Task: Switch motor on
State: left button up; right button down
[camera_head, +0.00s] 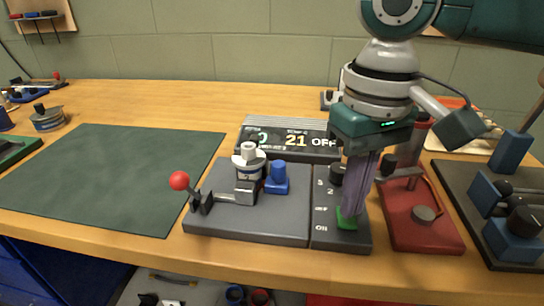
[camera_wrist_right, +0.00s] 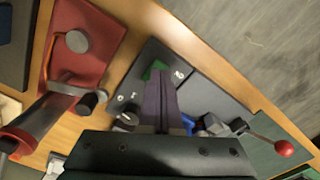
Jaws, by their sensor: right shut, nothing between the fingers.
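The motor unit has a dark grey base (camera_head: 225,228) with a white and grey part (camera_head: 248,170), a blue part (camera_head: 277,178) and a red-ball lever (camera_head: 179,181). On its right is a control panel (camera_head: 325,238) marked OFF and ON, with a black knob (camera_head: 337,174). A green switch (camera_head: 347,222) sits beside these marks; it also shows in the wrist view (camera_wrist_right: 153,68). My right gripper (camera_head: 350,208) is shut and empty, pointing down with its tips at the green switch, partly hiding it. I cannot tell whether they touch. My left gripper is not in view.
A display (camera_head: 290,138) behind the unit reads 21 and OFF. A red press-like stand (camera_head: 425,240) is close on the right, with a dark board (camera_head: 480,195) holding blue parts beyond it. A green mat (camera_head: 110,175) leaves free room on the left.

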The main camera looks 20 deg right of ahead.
aim_at(348, 222)
jog(key=shift+f, duration=0.3)
dwell(0.4)
jog(key=shift+f+b, duration=0.3)
jog(key=shift+f, duration=0.35)
notch_tip(348, 222, up, 7)
jog(key=p, duration=0.9)
jog(key=shift+r+p, duration=0.15)
jog(key=shift+p, duration=0.2)
